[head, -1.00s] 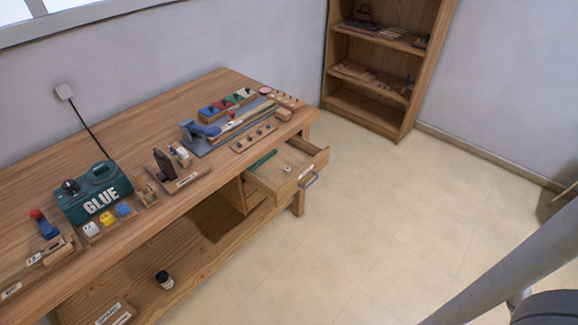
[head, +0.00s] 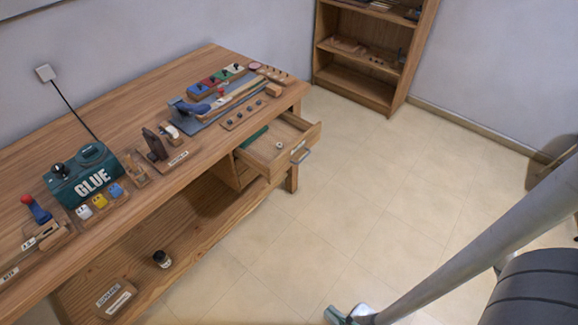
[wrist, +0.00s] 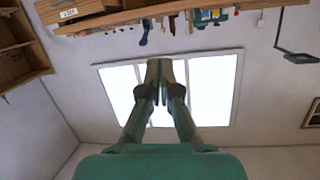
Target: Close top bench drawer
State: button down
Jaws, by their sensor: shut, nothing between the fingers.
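The top bench drawer (head: 300,154) is pulled out from the right end of the wooden workbench (head: 140,98). It has a grey handle on its front, and a green item and a small round thing lie inside. In the wrist view, which looks upside down, a wooden drawer front with a label (wrist: 68,14) shows at the top left. My gripper (wrist: 161,66) is shut and empty in the wrist view, with its fingertips together, apart from the drawer. In the head view only a green part of it (head: 340,315) shows at the bottom edge, below and to the right of the drawer.
A lower shelf holds a small dark jar (head: 162,259). A wooden shelf unit (head: 368,60) stands at the back. The tiled floor (head: 380,190) right of the drawer is clear.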

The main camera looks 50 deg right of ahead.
jog(key=w+d+f+m+t+h, duration=0.1)
jog(key=w+d+f+m+h, duration=0.25)
jog(key=w+f+m, duration=0.4)
jog(key=m+g+h, duration=0.3)
jog(key=m+h, duration=0.5)
jog(key=m, duration=0.9)
send_near(284, 165)
jog(key=w+d, duration=0.3)
jog(key=d, duration=0.1)
jog(key=shift+w+r+y, duration=0.15)
jog(key=shift+w+y, duration=0.1)
jog(key=shift+w, duration=0.5)
